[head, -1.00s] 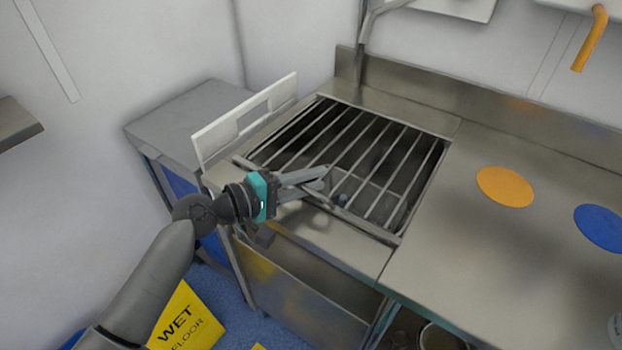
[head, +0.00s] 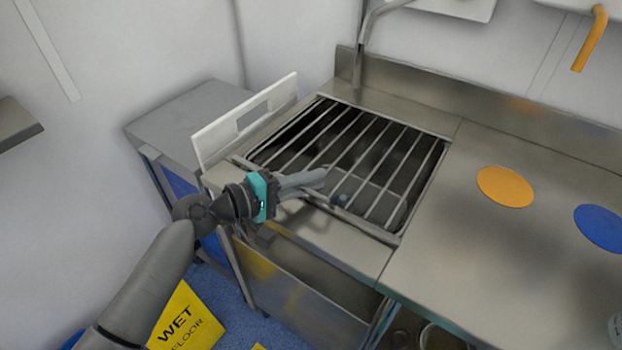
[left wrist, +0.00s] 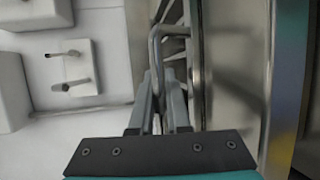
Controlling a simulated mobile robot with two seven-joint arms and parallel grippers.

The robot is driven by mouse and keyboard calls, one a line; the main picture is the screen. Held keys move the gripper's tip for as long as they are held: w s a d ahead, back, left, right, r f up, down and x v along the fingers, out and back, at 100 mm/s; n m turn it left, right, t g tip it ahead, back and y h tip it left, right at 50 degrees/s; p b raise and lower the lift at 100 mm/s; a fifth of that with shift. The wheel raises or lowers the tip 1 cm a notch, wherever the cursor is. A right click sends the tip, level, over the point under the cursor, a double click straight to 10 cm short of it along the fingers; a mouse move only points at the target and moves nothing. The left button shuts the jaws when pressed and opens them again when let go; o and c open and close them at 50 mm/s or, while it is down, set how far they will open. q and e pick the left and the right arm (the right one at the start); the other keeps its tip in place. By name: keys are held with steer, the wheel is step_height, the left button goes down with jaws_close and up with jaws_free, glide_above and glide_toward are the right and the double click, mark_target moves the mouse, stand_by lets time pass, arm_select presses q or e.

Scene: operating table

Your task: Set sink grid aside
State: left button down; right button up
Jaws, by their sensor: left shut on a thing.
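The sink grid (head: 378,150), a rack of parallel metal bars, lies over the sink opening in the steel counter in the head view. My left gripper (head: 322,178) is at the grid's near side, with its fingers shut on the grid's bar. In the left wrist view, a bent grid bar (left wrist: 155,45) passes between the fingers of my left gripper (left wrist: 167,88). The fingers hide part of the bar. My right gripper is in neither view.
A white upright panel (head: 245,120) with a slot stands left of the sink. Beyond it is a grey side table (head: 185,118). The counter to the right (head: 455,235) has an orange disc (head: 505,186) and a blue disc (head: 600,228). A yellow wet-floor sign (head: 188,320) stands below.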

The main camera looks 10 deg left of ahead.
mark_target(379, 227)
arm_select(q)
steer(key=shift+d, duration=0.1)
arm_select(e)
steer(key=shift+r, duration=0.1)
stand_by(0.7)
